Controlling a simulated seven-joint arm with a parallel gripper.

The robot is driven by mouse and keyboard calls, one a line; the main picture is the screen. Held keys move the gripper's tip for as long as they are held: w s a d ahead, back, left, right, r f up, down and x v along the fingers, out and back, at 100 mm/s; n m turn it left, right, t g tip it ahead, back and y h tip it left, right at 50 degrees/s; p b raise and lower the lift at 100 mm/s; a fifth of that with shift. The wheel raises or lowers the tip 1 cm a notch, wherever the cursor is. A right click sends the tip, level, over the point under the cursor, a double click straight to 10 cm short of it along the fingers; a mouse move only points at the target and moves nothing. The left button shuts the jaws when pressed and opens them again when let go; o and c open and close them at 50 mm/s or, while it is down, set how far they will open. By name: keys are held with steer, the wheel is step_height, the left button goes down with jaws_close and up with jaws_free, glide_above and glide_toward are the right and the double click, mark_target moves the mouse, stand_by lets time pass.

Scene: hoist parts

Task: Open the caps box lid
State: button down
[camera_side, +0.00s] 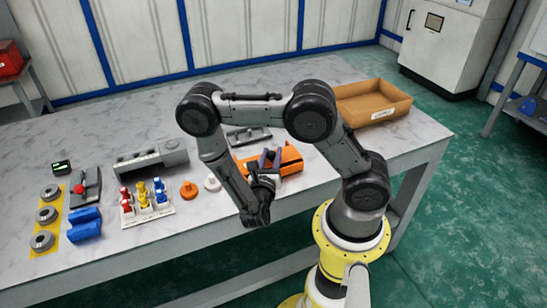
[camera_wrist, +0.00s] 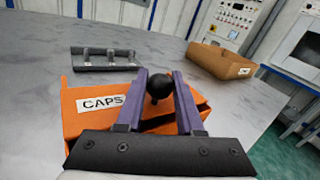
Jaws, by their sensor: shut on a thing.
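The orange caps box (camera_side: 291,154) sits on the table near its front edge, partly hidden by my arm in the side view. In the wrist view the orange box (camera_wrist: 70,107) carries a white CAPS label (camera_wrist: 102,103). A round black knob (camera_wrist: 160,84) stands at the box, between the tips of my purple fingers. My gripper (camera_side: 270,158) is shut on this knob; it also shows in the wrist view (camera_wrist: 159,76). My fingers and the dark gripper bar hide much of the box, so I cannot tell how far the lid is raised.
A brown open tray (camera_side: 372,102) stands at the back right. A grey pegged holder (camera_wrist: 103,60) lies behind the box. Orange (camera_side: 188,190) and white (camera_side: 212,183) round pieces lie left of my gripper, beside a rack of coloured pieces (camera_side: 147,204). The table's front edge is close.

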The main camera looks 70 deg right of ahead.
steer(key=shift+w+d, duration=0.6)
steer(key=c, duration=0.5)
jaws_free()
steer(key=shift+c, duration=0.2)
steer(key=s+a, duration=0.1)
steer(key=a, duration=0.8)
steer(key=s+a, duration=0.1)
steer(key=a, duration=0.3)
steer(key=shift+s+a, duration=0.3)
steer(key=shift+s, duration=0.05)
